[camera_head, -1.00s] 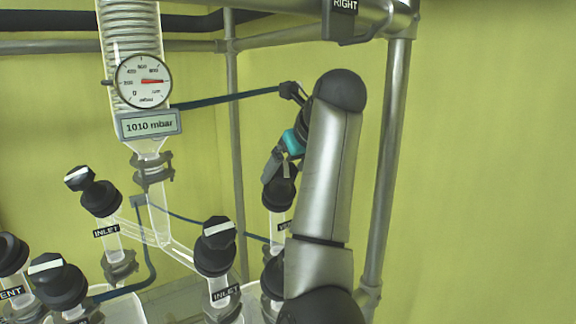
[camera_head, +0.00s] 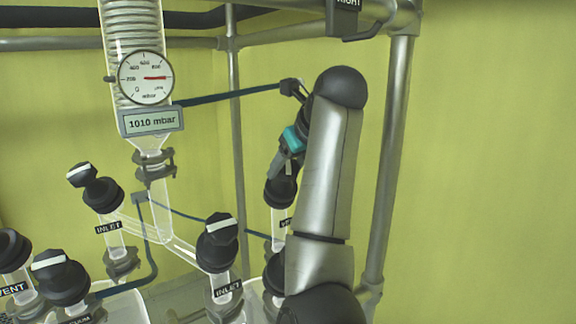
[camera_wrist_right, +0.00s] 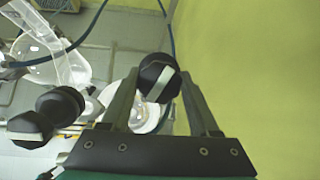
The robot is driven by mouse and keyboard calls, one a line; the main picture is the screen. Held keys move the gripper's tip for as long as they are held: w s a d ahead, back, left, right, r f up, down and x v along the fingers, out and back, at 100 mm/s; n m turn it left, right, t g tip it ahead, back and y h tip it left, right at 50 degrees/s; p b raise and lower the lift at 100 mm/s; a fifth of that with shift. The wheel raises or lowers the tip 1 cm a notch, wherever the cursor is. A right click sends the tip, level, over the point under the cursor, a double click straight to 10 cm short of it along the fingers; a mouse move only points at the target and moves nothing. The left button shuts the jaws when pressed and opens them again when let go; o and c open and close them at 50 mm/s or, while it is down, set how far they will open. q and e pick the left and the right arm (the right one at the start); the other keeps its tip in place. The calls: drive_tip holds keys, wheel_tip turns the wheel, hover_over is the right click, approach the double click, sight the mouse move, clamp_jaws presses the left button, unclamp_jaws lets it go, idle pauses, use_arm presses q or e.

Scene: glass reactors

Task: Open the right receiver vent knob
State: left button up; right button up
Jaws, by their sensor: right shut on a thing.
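The right receiver vent knob (camera_head: 281,190) is a black knob on a glass neck. The label below it is mostly hidden by my right arm. My right gripper (camera_head: 283,166) comes down on it from above and is shut on it. In the right wrist view the black knob (camera_wrist_right: 159,80) sits between the two fingers, and its white stripe runs diagonally. My left gripper is in neither view.
Two black inlet knobs (camera_head: 102,194) (camera_head: 217,247) stand to the left. Another vent knob (camera_head: 12,250) is at the far left. A pressure gauge (camera_head: 146,77) hangs above a 1010 mbar display (camera_head: 151,121). A metal frame post (camera_head: 390,160) stands close right of my arm.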

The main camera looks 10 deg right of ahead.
drive_tip(key=shift+n, duration=0.4)
